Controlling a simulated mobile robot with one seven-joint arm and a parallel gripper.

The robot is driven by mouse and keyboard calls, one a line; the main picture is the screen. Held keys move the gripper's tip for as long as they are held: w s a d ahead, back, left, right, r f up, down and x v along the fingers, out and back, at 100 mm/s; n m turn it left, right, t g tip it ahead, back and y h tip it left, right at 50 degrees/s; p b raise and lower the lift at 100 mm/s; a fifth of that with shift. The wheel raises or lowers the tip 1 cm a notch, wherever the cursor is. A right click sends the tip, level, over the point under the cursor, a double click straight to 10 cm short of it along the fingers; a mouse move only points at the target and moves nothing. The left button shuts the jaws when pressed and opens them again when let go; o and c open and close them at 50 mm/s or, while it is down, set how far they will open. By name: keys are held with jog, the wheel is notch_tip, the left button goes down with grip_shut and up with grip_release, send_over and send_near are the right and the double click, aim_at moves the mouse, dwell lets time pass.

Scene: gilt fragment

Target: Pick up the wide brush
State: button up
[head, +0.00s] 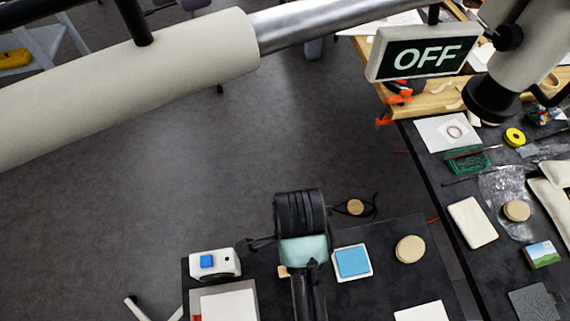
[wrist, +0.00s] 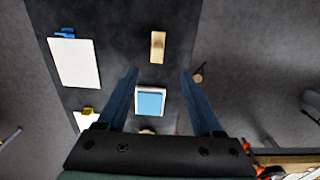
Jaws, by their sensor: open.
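My gripper (wrist: 158,72) is open and empty, its two blue fingers spread wide above the dark table. A tan, oblong wooden piece (wrist: 157,46) lies just beyond the fingertips in the wrist view. It may be the wide brush, but I cannot make out bristles. In the head view only a small tan part (head: 283,271) shows beside my dark arm, which hides the rest. A blue square pad with a white border (wrist: 150,101) lies between the fingers, nearer the palm. It also shows in the head view (head: 352,262).
A round wooden disc (head: 410,249) and a wooden knob with black cord (head: 355,207) are near the pad. A white device with a blue square (head: 214,263) stands at the left. White boards (wrist: 75,63) lie left in the wrist view. A cluttered second table (head: 440,190) is at right.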

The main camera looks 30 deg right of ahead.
jog(key=f, duration=0.6)
jog(key=shift+s, duration=0.2)
jog(key=shift+a+f+p, duration=0.15)
jog(key=shift+f+p, duration=0.15)
jog(key=shift+f, duration=1.2)
jog(key=shift+a+f+p, duration=0.15)
jog(key=shift+f+p, duration=0.1)
jog(key=shift+f, duration=1.2)
grip_shut()
